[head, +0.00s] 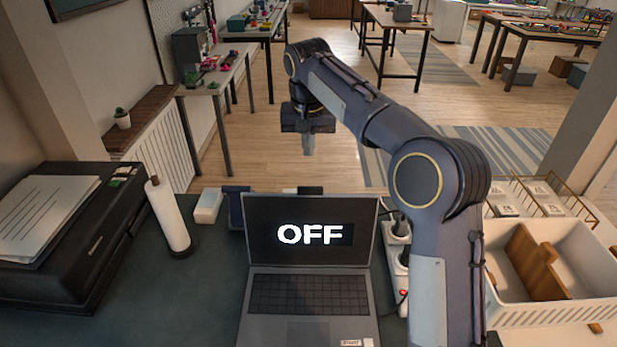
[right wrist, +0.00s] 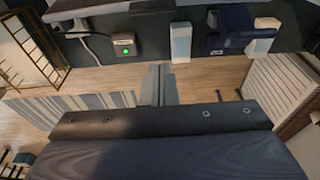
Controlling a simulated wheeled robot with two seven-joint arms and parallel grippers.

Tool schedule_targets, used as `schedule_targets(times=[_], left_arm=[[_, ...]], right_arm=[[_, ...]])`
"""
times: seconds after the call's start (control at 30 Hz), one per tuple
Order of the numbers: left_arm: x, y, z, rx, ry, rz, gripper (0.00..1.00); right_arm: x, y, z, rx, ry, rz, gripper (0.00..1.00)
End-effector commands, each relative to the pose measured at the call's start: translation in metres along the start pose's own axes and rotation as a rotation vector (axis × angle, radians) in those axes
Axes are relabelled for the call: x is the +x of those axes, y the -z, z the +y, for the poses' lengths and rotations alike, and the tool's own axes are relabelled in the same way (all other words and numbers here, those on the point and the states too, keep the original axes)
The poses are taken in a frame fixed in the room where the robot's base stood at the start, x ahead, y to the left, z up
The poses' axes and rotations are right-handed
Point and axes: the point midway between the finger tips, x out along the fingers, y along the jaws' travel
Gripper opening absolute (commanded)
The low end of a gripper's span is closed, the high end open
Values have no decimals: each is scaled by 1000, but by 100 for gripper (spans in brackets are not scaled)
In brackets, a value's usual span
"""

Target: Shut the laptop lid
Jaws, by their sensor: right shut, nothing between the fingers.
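The laptop (head: 308,291) stands open on the dark table, its lid upright and its screen (head: 310,249) showing the word OFF. My right gripper (head: 308,151) is raised beyond the lid's top edge, fingers pointing down and apart from the laptop. In the right wrist view the two fingers (right wrist: 160,84) are together with nothing between them. A dark slab edge at the top of that view may be the lid; I cannot tell for sure. My left gripper is not in view.
A paper roll (head: 169,217) and black case (head: 75,245) stand left of the laptop. A white block (head: 208,205) and blue object (head: 235,205) sit behind it, left. A power strip (head: 395,243) and white basket (head: 543,314) are to the right. Floor lies beyond the table.

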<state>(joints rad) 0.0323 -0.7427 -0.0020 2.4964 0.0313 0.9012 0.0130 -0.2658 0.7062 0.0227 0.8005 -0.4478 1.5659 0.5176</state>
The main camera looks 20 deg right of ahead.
Motion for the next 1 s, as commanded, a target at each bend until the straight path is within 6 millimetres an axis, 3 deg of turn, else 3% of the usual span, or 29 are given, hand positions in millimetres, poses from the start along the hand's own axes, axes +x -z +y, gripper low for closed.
schedule_targets(times=[0.37, 0.63, 1.0], left_arm=[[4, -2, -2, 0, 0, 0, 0], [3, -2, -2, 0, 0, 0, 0], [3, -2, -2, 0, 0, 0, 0]], right_arm=[[82, -1, 1, -1, -1, -4, 0], [67, -33, 1, -2, 1, 0, 0], [65, -38, 0, 0, 1, 0, 0]])
